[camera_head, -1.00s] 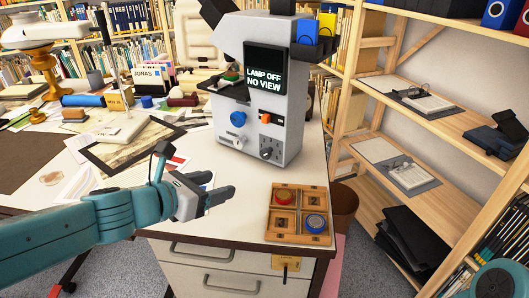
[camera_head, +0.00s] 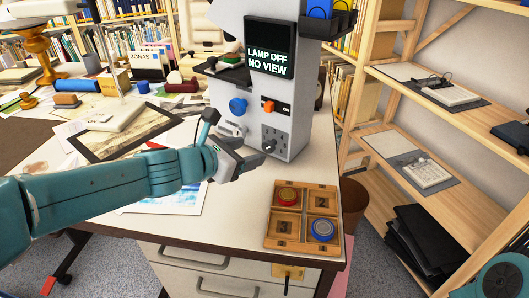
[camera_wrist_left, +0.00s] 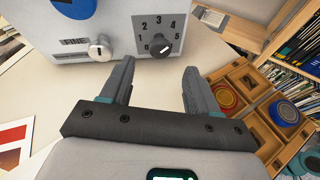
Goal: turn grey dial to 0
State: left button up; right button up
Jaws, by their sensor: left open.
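The dark grey dial (camera_wrist_left: 165,46) is on a numbered panel low on the front of the light grey machine (camera_wrist_left: 120,20). A pale mark on the dial slants toward the upper right. In the head view the dial (camera_head: 268,146) sits by my fingertips. My left gripper (camera_wrist_left: 158,68) is open and empty, its fingers pointing at the dial from a short distance. The dial appears between the fingertips, not gripped. My right gripper is out of view.
A silver FINE knob (camera_wrist_left: 100,47) and a blue knob (camera_head: 238,106) are left of the dial; an orange switch (camera_head: 268,105) is above. The machine's screen (camera_head: 270,60) reads "LAMP OFF NO VIEW". A wooden tray (camera_head: 302,243) with red and blue round pieces lies in front.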

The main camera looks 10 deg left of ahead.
aim_at(266, 147)
pick_arm(q)
jog(key=x, duration=0.7)
jog(key=shift+w+b, duration=0.15)
jog(key=shift+b, duration=0.25)
jog(key=c, duration=1)
